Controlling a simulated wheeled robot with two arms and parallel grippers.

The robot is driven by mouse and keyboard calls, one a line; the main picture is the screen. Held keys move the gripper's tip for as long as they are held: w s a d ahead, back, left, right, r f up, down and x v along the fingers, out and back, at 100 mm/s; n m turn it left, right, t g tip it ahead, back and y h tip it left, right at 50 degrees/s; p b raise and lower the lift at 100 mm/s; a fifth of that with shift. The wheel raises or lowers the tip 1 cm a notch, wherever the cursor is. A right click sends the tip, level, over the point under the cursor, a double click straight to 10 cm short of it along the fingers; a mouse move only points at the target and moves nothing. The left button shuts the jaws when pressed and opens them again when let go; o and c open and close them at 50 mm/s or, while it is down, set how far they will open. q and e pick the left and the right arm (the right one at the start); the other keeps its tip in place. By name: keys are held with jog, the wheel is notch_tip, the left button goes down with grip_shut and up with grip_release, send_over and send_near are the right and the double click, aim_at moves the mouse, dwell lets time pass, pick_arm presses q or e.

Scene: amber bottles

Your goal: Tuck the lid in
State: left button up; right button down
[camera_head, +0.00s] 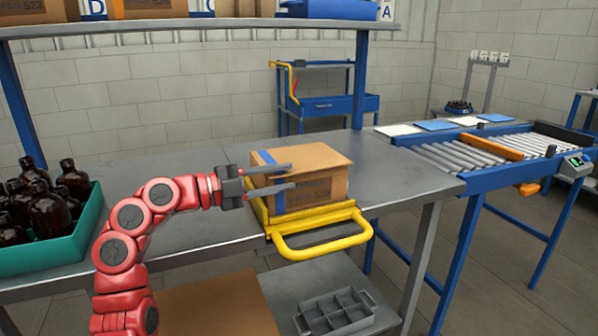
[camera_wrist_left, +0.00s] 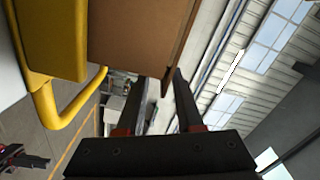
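A cardboard box (camera_head: 325,180) with blue tape and printed text stands on the grey bench in a yellow holder (camera_head: 318,214). Its top (camera_head: 310,157) looks nearly flat; I cannot tell whether the lid's edge is tucked in. My left gripper (camera_head: 290,176) is at the box's left front, its two fingers apart, one near the top edge and one lower. In the left wrist view, the brown cardboard (camera_wrist_left: 135,40) is ahead of the open fingers (camera_wrist_left: 157,95), and a thin panel edge (camera_wrist_left: 178,50) points toward the gap between them. Contact is unclear.
A green crate (camera_head: 70,250) of amber bottles (camera_head: 50,212) stands at the left. The yellow handle (camera_head: 320,247) juts past the bench's front edge. A roller conveyor (camera_head: 465,155) is at the right. A small red and black part, possibly my right gripper (camera_wrist_left: 24,158), shows in the wrist view.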

pick_arm(q)
jog(key=p+v, duration=0.1)
jog(key=v, duration=1.1)
jog(key=shift+a, duration=0.2)
jog(key=shift+s, duration=0.2)
